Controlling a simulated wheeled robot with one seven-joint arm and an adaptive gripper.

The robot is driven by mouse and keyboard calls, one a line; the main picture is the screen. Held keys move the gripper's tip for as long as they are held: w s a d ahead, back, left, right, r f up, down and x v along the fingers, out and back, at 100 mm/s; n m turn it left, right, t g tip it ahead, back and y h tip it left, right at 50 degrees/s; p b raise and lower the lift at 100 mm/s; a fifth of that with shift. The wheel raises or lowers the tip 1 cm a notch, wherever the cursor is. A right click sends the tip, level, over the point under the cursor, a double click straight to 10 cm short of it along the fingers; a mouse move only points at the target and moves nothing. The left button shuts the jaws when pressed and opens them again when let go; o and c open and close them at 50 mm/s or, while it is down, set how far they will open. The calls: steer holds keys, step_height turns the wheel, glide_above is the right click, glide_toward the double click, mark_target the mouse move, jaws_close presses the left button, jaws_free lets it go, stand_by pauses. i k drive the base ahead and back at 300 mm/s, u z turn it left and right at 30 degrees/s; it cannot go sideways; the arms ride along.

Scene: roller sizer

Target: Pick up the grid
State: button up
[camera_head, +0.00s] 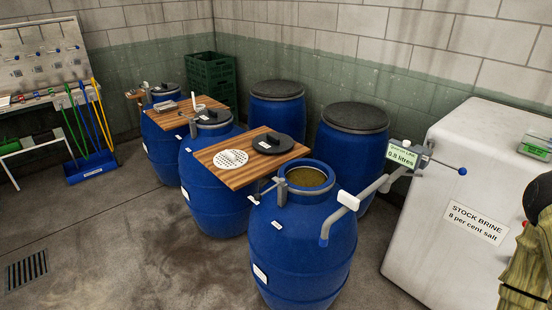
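The grid appears to be a white round disc full of small holes (231,158). It lies flat on the left part of a wooden board (222,176), beside a black lid with a raised handle (273,143). The board rests across the tops of blue barrels. The open blue barrel (301,245) in front holds a brownish content (306,177). I do not make out my gripper's fingers in this view.
A metal arm with a display reading 0.8 litres (402,155) stands right of the open barrel. A white stock brine tank (482,190) fills the right. Lidded barrels (352,145) stand behind. A dark floor drain (26,270) lies at left; the floor (120,240) there is mostly clear.

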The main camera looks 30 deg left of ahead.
mark_target(227, 160)
steer(key=z, duration=0.3)
steer(key=i, duration=0.4)
steer(key=u, duration=2)
steer(key=i, duration=0.45)
steer(key=z, duration=0.05)
